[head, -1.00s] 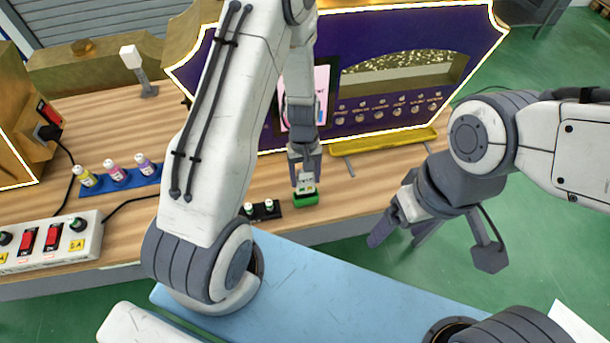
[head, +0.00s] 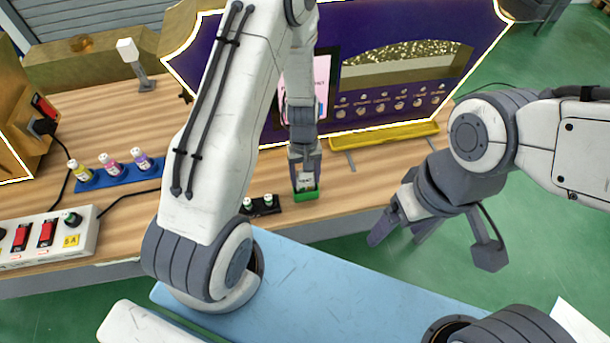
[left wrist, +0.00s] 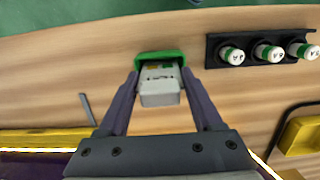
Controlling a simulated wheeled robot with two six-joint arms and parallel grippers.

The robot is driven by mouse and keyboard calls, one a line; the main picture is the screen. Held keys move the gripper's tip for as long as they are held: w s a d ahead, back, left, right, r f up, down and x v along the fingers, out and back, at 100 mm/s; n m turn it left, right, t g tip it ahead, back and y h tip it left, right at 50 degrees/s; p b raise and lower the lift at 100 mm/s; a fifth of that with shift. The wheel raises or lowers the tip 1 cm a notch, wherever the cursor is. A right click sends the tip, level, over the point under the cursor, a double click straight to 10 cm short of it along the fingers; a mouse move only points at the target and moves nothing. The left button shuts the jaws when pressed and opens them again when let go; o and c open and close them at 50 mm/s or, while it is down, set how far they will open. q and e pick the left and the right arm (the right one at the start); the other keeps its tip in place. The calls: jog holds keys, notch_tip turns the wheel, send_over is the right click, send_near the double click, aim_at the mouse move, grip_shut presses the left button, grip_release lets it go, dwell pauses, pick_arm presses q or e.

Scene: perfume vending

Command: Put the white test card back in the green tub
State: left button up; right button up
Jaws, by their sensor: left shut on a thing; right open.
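The green tub (head: 305,196) stands on the wooden counter near its front edge. The white test card (head: 306,181) is in my left gripper (head: 305,178), directly at the tub. In the left wrist view the card (left wrist: 160,97) sits between the two fingers, its far end at the green tub (left wrist: 158,56). The fingertips reach down close to the tub's sides. How deep the card sits in the tub is hidden by the fingers and the card. My right gripper (head: 398,232) is open and empty, off the counter's front edge, over the floor.
A black holder (head: 260,206) with several small white, green-capped vials is just left of the tub. A yellow tray (head: 385,136) and the purple vending panel (head: 400,98) are behind. A blue rack (head: 118,175) of bottles and a switch box (head: 45,237) stand left.

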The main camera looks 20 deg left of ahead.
pick_arm(q)
jog(key=shift+f+b, duration=0.3)
jog(key=shift+f, duration=0.2)
jog(key=o, duration=1.4)
jog(key=shift+r, duration=0.15)
jog(key=shift+r+p, duration=0.75)
jog(key=shift+p, duration=0.1)
jog(key=shift+r, duration=0.2)
jog(key=shift+r+p, duration=3.65)
jog(key=shift+r, duration=0.35)
